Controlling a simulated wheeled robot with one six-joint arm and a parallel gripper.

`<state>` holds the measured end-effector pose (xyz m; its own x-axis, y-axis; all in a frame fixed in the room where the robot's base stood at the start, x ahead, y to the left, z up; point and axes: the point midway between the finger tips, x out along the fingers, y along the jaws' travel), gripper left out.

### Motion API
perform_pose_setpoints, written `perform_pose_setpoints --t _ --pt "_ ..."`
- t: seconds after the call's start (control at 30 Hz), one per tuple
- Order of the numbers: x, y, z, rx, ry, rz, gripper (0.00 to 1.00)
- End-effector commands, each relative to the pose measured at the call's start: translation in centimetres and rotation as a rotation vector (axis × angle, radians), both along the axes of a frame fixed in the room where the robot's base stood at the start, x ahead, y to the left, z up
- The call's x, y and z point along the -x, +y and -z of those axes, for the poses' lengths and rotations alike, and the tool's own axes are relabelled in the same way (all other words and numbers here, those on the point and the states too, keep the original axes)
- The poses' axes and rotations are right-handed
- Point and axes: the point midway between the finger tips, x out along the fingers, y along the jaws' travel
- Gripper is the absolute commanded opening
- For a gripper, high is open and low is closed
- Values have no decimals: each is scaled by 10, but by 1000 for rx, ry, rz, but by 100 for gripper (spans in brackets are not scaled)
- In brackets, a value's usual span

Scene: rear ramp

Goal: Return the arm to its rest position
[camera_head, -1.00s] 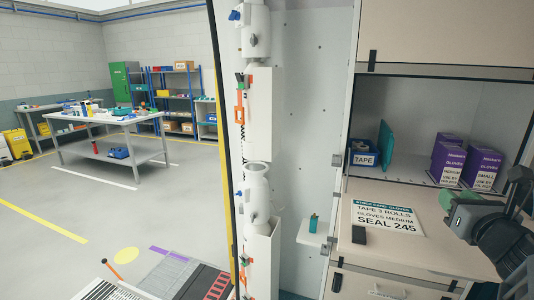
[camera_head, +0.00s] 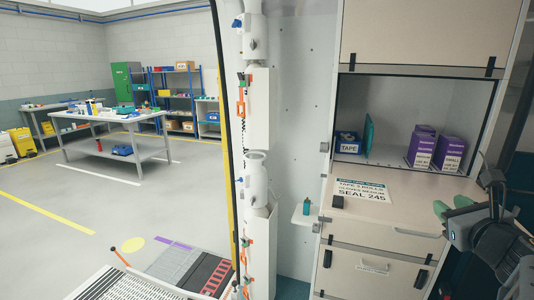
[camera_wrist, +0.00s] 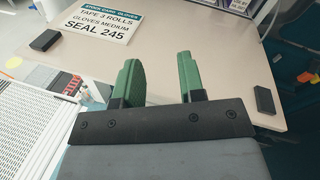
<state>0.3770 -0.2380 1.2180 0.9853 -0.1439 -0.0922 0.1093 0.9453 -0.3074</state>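My gripper (camera_head: 451,205) shows at the right edge of the head view, in front of the beige counter (camera_head: 400,190). In the wrist view my gripper (camera_wrist: 160,82) has two green fingers standing apart with nothing between them. It is open and empty. The fingers appear over the counter's surface and touch nothing that I can see. Part of my dark arm shows at the lower right of the head view.
A stock card (camera_head: 362,190) lies on the counter. A blue tape bin (camera_head: 347,143) and purple glove boxes (camera_head: 422,148) stand in the cubby behind. Drawers are below. To the left are white cylinders (camera_head: 256,175), a ramp (camera_head: 120,284) and open floor with a workbench (camera_head: 115,118).

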Motion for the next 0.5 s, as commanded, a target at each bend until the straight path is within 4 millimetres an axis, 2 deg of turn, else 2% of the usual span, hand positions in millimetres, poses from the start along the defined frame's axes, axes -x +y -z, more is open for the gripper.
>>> perform_pose_setpoints --t 0.17,0.27,0.37,0.5 --pt "4 10 33 243 176 -84 36" --pt "6 24 56 408 290 -178 36" --pt "9 44 82 606 412 -320 36" --pt "20 88 127 995 590 -664 36"
